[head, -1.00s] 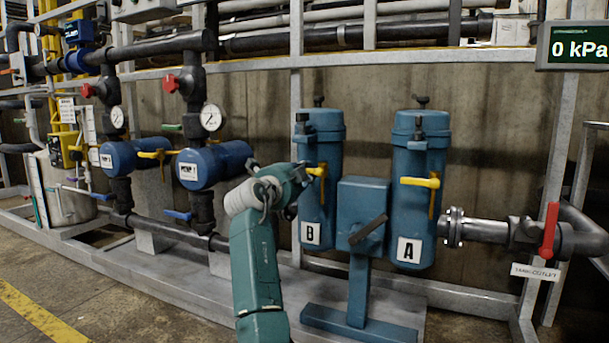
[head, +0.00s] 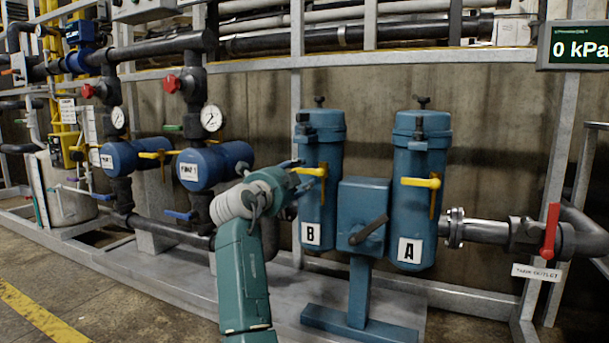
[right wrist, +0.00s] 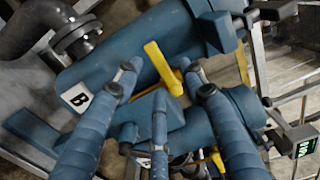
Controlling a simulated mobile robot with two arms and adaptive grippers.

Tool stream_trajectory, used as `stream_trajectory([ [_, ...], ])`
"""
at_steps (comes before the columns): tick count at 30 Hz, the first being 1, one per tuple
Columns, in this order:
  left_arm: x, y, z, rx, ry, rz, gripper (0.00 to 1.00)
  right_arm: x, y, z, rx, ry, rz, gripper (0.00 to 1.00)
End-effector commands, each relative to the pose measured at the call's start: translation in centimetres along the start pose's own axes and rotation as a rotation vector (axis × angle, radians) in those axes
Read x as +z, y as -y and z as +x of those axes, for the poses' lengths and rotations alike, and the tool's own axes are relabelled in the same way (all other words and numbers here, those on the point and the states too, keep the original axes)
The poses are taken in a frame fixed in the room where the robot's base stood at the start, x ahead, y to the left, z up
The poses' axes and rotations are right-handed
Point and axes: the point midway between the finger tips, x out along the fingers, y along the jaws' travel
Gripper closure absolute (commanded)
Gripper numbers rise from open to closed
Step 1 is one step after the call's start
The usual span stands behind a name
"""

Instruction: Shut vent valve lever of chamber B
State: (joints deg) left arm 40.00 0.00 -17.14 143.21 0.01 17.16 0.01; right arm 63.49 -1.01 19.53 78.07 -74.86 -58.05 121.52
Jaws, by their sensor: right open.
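Chamber B (head: 320,215) is an upright blue cylinder labelled B, left of chamber A (head: 420,215). Its yellow vent valve lever (head: 312,171) points sideways to the left in the head view, with a yellow part hanging below its right end. My right gripper (head: 294,176) is open at the left of chamber B, its fingers around the lever's left end. In the right wrist view, the spread blue fingers (right wrist: 160,85) reach toward the yellow lever (right wrist: 163,68), which lies between the fingertips; I cannot tell whether they touch it. My left gripper is not in view.
A blue post (head: 362,215) with a dark handle stands between the chambers. Chamber A's yellow lever (head: 420,183) is sideways too. Blue horizontal cylinders (head: 215,164) and pipes stand left of my arm. A display (head: 577,45) reads 0 kPa.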

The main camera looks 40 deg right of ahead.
Motion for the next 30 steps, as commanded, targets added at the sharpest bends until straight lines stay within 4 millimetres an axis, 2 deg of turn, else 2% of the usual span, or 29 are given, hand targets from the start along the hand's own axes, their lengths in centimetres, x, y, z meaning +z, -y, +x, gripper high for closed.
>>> stream_trajectory([
  [1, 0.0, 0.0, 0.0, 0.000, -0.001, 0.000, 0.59, 0.1, 0.0, -1.3, -0.001, 0.003, 0.002, 0.59],
  [6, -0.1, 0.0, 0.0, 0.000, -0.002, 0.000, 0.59, 0.1, -0.1, -4.8, 0.000, 0.002, 0.002, 0.59],
  [12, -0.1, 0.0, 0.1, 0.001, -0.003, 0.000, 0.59, 0.0, 0.0, -7.3, 0.000, 0.000, 0.001, 0.59],
  [17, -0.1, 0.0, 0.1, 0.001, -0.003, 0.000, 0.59, -0.1, 0.0, -7.9, -0.001, -0.001, 0.001, 0.59],
  [30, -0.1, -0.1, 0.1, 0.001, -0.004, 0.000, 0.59, -0.1, 0.0, -7.8, -0.001, -0.001, 0.001, 0.59],
])
